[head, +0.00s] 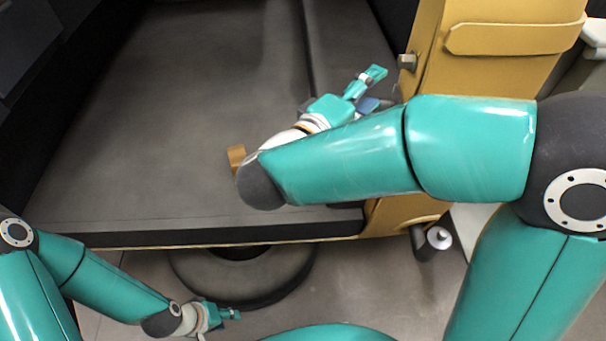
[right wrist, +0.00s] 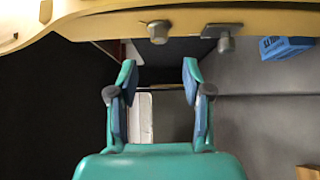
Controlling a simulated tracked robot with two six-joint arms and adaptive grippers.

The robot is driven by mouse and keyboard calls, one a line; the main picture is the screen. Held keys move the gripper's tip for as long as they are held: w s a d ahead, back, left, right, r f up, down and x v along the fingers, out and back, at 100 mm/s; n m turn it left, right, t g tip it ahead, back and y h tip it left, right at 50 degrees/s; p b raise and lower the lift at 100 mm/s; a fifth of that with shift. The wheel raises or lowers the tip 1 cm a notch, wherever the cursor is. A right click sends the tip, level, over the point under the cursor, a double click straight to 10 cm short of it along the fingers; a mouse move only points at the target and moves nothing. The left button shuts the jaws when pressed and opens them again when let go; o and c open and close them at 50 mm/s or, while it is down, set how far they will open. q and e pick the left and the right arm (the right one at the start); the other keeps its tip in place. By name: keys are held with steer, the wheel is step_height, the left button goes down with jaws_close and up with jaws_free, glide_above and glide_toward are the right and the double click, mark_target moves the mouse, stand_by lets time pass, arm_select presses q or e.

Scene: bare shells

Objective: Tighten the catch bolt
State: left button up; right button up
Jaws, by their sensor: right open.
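A grey bolt (head: 408,62) sticks out of the edge of the yellow panel in the head view. In the right wrist view two metal fittings show under the yellow edge: a round bolt head (right wrist: 158,32) and a bracket-like piece with a stud (right wrist: 222,37). I cannot tell for certain which is the catch bolt. My right gripper (head: 374,90) is open and empty, just left of and below the bolt, apart from it. Its fingers (right wrist: 159,85) point towards the yellow edge in the right wrist view. My left gripper (head: 232,314) is low at the front; its jaw opening is unclear.
A dark grey bed surface (head: 150,120) fills the middle, with an orange-brown block (head: 236,158) on it. A blue object (right wrist: 286,47) lies right of the fittings. A black tyre-like ring (head: 245,275) and a grey cylinder (head: 439,238) are below the front edge.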

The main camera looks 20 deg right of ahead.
steer(key=v, duration=0.7)
steer(key=w+f+t+y+p, duration=0.2)
steer(key=w+f+t+y, duration=0.35)
steer(key=w+f, duration=0.7)
step_height(320, 180, down, 16)
steer(key=s+a+m+g+y+p, duration=0.1)
steer(key=g+y, duration=0.3)
steer(key=y, duration=0.4)
steer(key=shift+s+a+m+g, duration=0.25)
steer(key=shift+a+m+g, duration=0.1)
steer(key=shift+a+m, duration=0.45)
